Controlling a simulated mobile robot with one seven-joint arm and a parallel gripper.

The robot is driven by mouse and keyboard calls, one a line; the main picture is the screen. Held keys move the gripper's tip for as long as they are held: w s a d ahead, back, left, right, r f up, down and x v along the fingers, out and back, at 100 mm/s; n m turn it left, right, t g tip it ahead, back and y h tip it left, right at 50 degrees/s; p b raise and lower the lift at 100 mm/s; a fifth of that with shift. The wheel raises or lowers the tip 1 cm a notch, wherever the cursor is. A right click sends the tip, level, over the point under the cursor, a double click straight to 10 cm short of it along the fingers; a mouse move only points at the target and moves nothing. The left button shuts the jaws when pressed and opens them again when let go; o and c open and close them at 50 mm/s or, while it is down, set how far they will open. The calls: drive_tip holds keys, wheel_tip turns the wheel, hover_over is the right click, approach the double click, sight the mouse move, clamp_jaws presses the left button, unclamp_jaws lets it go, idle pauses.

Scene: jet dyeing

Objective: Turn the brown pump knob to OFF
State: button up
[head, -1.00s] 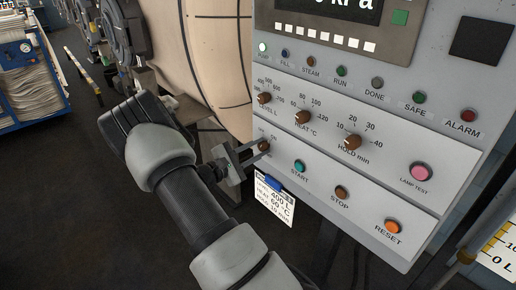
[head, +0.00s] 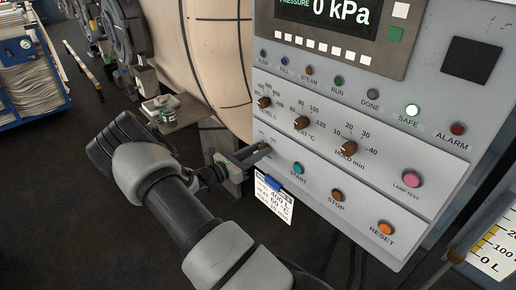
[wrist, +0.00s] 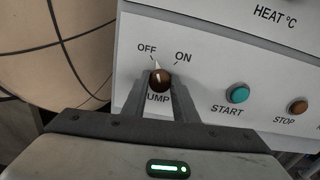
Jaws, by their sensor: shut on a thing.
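The brown pump knob (wrist: 160,78) sits at the lower left of the grey control panel, below the OFF and ON labels. A pale pointer mark at its top leans up and slightly left, toward OFF. My gripper (wrist: 161,90) is shut on the knob, one finger on each side, partly covering the PUMP label. In the head view my gripper (head: 257,153) reaches the panel's left edge from the left, and its fingers largely hide the knob.
START (head: 299,169), STOP (head: 337,195) and RESET (head: 385,228) buttons lie right of the knob. Dial knobs (head: 302,123) sit above. The SAFE lamp (head: 412,110) is lit and the display (head: 325,12) reads 0 kPa. A tag (head: 273,197) hangs below the panel.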

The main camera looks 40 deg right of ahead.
drive_tip(key=shift+a+n+p, duration=0.1)
drive_tip(key=shift+n+p, duration=0.25)
drive_tip(key=shift+n, duration=0.75)
drive_tip(key=o, duration=1.1)
drive_tip(key=shift+c, duration=0.2)
drive_tip(key=s+a, duration=0.1)
drive_tip(key=a, duration=1.6)
drive_tip(key=shift+s+a, duration=0.15)
drive_tip(key=shift+s, duration=0.05)
